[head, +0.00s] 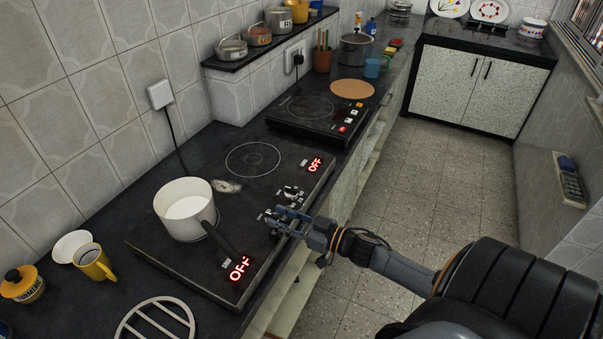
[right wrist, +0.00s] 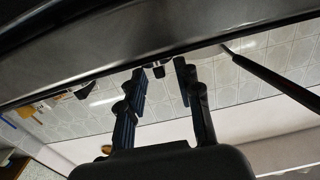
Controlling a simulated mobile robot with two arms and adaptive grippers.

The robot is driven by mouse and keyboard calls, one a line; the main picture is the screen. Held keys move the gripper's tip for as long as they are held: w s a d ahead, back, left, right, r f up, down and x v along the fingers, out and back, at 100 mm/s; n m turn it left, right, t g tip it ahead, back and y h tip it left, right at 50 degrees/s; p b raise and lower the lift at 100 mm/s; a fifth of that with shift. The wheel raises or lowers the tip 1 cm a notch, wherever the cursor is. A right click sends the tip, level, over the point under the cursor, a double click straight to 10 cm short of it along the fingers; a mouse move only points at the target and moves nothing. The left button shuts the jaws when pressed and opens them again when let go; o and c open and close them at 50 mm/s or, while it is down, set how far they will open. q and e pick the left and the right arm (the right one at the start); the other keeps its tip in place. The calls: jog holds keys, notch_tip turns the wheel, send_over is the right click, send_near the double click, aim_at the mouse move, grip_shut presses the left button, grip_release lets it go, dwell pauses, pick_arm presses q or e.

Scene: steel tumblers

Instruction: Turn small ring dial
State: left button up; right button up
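The black two-ring hob (head: 170,262) lies on the left counter. Its far ring (head: 253,159) is bare; a white saucepan (head: 184,208) covers the near one. A dial (head: 292,191) stands on the hob's right side, beyond my right gripper (head: 280,217). The gripper is low over the nearer dial area and partly hides it. In the right wrist view, its two fingers (right wrist: 160,92) are apart, with a small dark knob (right wrist: 158,71) near the tips; I cannot tell whether they touch it. Both red displays (head: 315,164) read OFF. My left gripper is not in view.
The saucepan's dark handle (head: 222,243) points toward the hob's front right, near my gripper. A second black cooker (head: 300,122) stands farther along the counter. A yellow mug (head: 93,262) and round trivet (head: 156,322) are at the near left. The floor at right is clear.

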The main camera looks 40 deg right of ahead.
jog(key=v, duration=1)
jog(key=shift+s+d, duration=0.15)
jog(key=shift+s, duration=0.15)
